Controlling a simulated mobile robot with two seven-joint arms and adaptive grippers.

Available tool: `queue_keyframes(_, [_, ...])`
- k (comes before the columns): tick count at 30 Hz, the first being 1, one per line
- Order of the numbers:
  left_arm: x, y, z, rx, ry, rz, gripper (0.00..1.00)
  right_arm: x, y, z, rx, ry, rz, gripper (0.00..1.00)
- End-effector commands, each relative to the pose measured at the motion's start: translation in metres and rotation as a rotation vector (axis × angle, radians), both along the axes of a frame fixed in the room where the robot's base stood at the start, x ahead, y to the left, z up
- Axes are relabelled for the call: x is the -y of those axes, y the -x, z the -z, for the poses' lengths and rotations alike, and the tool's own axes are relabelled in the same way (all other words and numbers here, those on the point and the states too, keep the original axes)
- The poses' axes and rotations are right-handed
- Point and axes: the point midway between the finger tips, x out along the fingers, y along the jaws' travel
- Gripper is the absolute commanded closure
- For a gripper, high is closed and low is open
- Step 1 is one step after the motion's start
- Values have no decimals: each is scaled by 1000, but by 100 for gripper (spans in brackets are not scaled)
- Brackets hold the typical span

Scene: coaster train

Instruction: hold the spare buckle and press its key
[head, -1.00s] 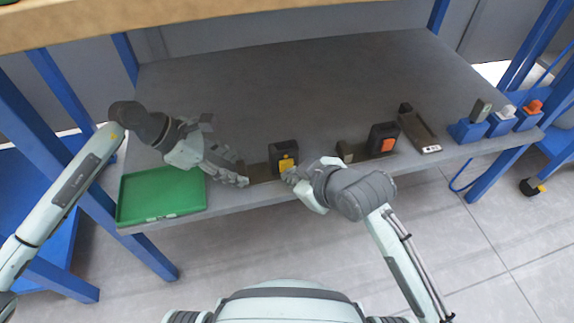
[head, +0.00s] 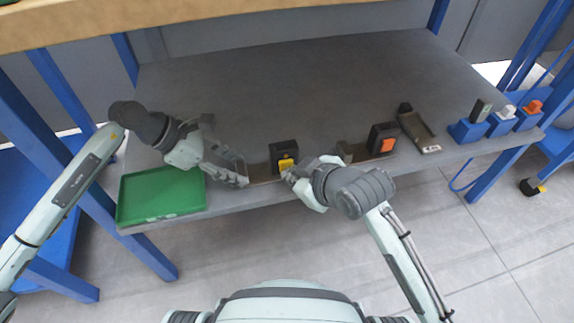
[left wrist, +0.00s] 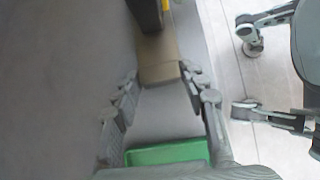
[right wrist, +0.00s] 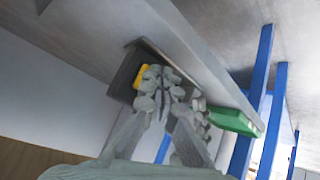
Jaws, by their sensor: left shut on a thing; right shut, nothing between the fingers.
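The buckle is a black block (head: 283,152) with a yellow key (head: 286,164) and a flat brown plate (head: 262,171) running to its left, at the shelf's front edge. My left gripper (head: 244,178) is shut on the end of the plate; the left wrist view shows the plate (left wrist: 158,62) at the fingertips. My right gripper (head: 287,175) is shut and empty, its tips close in front of the yellow key. In the right wrist view the fingertips (right wrist: 160,76) partly cover the key (right wrist: 141,76); I cannot tell whether they touch it.
A green tray (head: 160,208) lies at the shelf's left end. Right of my right gripper stand another black block with an orange key (head: 388,145), a dark channel-shaped holder (head: 420,132) and blue blocks (head: 468,132). The shelf (head: 290,85) behind is clear.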

Motion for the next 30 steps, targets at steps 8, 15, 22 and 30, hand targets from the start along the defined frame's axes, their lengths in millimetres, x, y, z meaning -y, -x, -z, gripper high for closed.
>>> queue_keyframes(8, [0,1,1,-2,-1,1,100,3,13,-1,2,-1,-1,100])
queue_keyframes(15, [0,1,1,-2,-1,1,100,4,13,-1,1,-1,0,100])
queue_keyframes(22, [0,1,1,-2,-1,1,100,8,27,0,0,2,0,100])
queue_keyframes(30, [0,1,1,-3,-1,2,100,15,53,0,0,1,0,100])
